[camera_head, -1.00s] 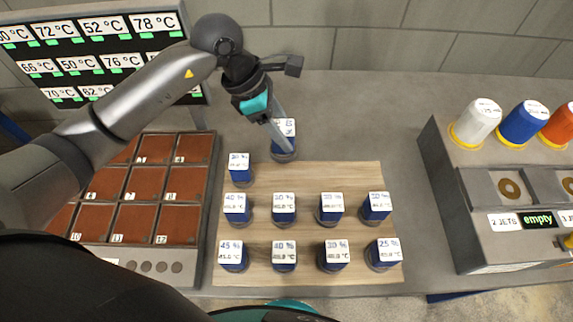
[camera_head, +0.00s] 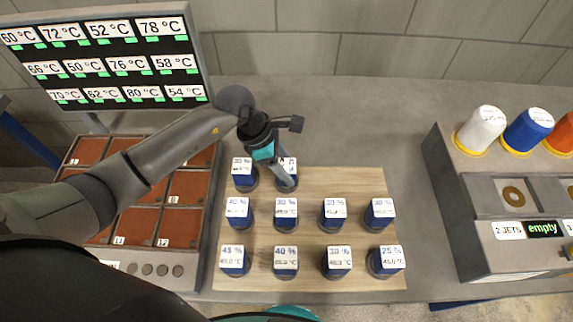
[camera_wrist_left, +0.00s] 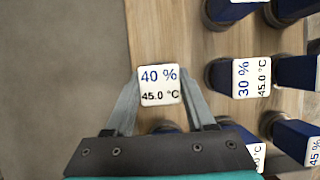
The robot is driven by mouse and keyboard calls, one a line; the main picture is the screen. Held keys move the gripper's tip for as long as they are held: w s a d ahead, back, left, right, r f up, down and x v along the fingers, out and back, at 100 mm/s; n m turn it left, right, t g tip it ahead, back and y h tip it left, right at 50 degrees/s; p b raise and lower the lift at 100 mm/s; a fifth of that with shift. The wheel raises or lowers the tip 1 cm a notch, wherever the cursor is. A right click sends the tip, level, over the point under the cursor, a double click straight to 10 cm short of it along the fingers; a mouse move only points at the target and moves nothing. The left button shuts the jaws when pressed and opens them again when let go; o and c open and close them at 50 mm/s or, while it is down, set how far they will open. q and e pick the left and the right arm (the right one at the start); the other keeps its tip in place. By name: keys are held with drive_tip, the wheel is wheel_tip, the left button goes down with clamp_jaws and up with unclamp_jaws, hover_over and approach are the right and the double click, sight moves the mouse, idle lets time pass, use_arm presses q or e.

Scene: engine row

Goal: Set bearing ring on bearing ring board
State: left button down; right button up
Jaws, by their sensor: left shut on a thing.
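I take the bearing ring to be the dark blue piece (camera_head: 287,183) with a white label on top. The label reads 40 % and 45.0 °C in the left wrist view (camera_wrist_left: 160,85). My left gripper (camera_head: 287,170) is shut on it, one finger on each side. The piece is upright at the back edge of the light wooden board (camera_head: 330,180), right of another blue piece (camera_head: 245,176). I cannot tell whether its base touches the board. Several similar labelled blue pieces (camera_head: 333,213) on dark round bases stand in two rows in front. My right gripper is not in view.
A tray with reddish numbered compartments (camera_head: 187,188) is at the left, below a temperature display (camera_head: 105,60). A grey machine (camera_head: 500,200) with white, blue and orange caps is at the right. The board's back right part is clear, as is the grey table behind.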

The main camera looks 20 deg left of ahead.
use_arm(q)
drive_tip(key=c, duration=0.7)
unclamp_jaws()
drive_tip(key=shift+f, duration=0.1)
drive_tip(key=o, duration=0.5)
drive_tip(key=shift+c, duration=0.2)
drive_tip(key=v, duration=1.2)
